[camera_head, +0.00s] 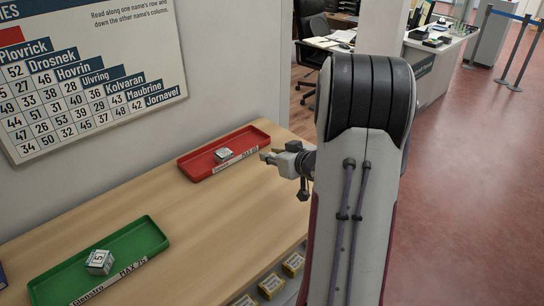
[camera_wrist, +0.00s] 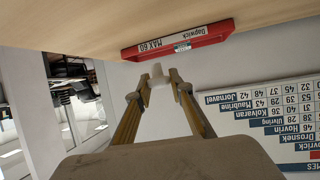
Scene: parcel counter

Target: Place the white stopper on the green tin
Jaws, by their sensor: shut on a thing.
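My gripper (camera_head: 268,155) is at the end of my raised arm, near the right end of the red tray. In the wrist view its two yellowish fingers (camera_wrist: 157,86) are closed on a small white piece, the white stopper (camera_wrist: 157,71), held between the tips. In the head view the stopper is too small to make out. The only green container I see is a shallow green tray (camera_head: 128,241) at the front left of the counter, with a silver numbered cube (camera_head: 99,261) lying in it. My gripper is far from it, up and to the right.
A red tray (camera_head: 200,163) with a small silver block (camera_head: 223,154) lies at the back of the wooden counter (camera_head: 200,225); it also shows in the wrist view (camera_wrist: 210,38). The counter between the trays is clear. A number chart (camera_head: 95,75) hangs on the wall. Small yellowish boxes (camera_head: 271,285) sit below the front edge.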

